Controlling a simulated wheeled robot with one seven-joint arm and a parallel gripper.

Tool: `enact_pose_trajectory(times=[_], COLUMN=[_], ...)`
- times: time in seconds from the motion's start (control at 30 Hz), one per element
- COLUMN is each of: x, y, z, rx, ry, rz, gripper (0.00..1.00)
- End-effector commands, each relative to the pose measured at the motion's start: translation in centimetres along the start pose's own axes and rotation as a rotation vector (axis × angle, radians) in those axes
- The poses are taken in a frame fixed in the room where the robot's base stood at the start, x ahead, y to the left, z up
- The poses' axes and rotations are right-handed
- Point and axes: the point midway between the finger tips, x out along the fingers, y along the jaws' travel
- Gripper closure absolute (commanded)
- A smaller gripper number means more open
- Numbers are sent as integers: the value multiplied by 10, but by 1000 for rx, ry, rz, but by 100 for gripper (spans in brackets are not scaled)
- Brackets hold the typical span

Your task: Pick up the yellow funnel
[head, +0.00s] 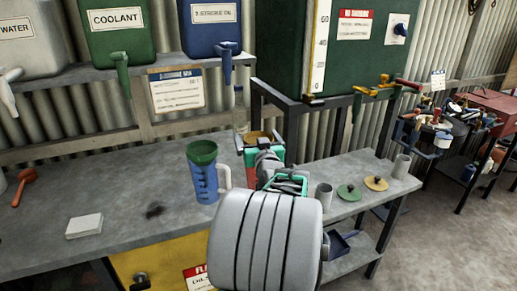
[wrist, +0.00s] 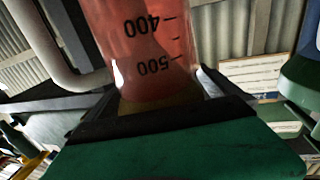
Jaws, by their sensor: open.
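The yellow funnel (head: 257,136) shows in the head view as a small tan-yellow patch on top of a red jug (head: 250,157), mostly hidden behind my gripper (head: 271,160). In the wrist view, the clear red jug (wrist: 150,40) appears upside down with 400 and 500 marks. A dull yellow band (wrist: 158,104), which seems to be the funnel's lower part, shows at its mouth. My gripper (wrist: 160,112) is open, with its green and dark parts close to this band. I cannot tell whether they touch it.
A blue jug (head: 205,182) with a green funnel (head: 202,151) stands just left of my gripper. A grey cup (head: 324,196), a green lid (head: 348,193) and a yellow lid (head: 376,183) lie right. A large green tank (head: 290,50) stands behind. The bench (head: 130,190) has clear patches left.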

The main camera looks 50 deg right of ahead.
Motion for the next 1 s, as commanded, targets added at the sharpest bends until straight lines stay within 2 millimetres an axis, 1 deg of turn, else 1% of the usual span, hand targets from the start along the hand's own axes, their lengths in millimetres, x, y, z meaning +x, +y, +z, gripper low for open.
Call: enact_pose_trajectory(times=[0.07,0.73,0.93,1.0], x=[0,-1,-1,0], y=[0,0,0,0], z=[0,1,0,-4], rx=[0,0,0,-1], ry=[-1,-1,-1,0], rz=[1,1,0,0], gripper=[1,56,56,56])
